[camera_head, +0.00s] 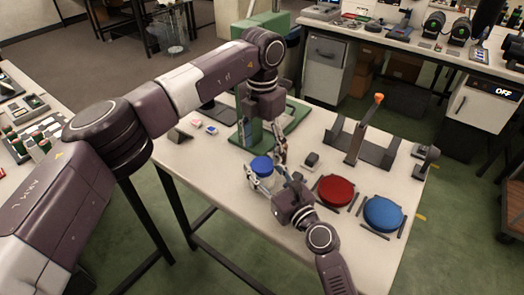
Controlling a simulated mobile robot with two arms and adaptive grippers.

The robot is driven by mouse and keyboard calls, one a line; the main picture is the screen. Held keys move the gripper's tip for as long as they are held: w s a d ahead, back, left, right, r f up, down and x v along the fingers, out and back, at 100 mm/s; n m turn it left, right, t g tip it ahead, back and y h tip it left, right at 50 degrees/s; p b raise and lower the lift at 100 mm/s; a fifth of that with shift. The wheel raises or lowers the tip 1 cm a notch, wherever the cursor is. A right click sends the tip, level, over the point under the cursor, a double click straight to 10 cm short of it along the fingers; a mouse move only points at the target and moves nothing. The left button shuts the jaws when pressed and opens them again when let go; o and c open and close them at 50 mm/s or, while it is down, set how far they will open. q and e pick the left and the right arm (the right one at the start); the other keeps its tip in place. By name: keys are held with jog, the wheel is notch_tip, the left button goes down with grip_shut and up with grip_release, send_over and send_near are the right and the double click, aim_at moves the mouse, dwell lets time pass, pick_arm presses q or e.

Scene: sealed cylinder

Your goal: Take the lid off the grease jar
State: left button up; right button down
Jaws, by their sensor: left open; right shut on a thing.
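The grease jar (263,181) stands on the near part of the table, a small pale jar with a blue lid (262,164) on top. My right gripper (264,184) comes in from the lower right and is shut on the jar's body below the lid. My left gripper (280,158) points down from above, just right of the lid, open and apparently apart from it. Its fingers are small and partly overlap the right gripper in this view, so the exact gap is hard to tell.
A green machine stand (298,112) is behind the jar. A red round pad (335,191) and a blue round pad (384,213) lie to the right. A dark holder with an orange-tipped post (366,125) stands at the back right. The table (222,190) is clear left of the jar.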

jog(key=c, duration=1)
grip_release()
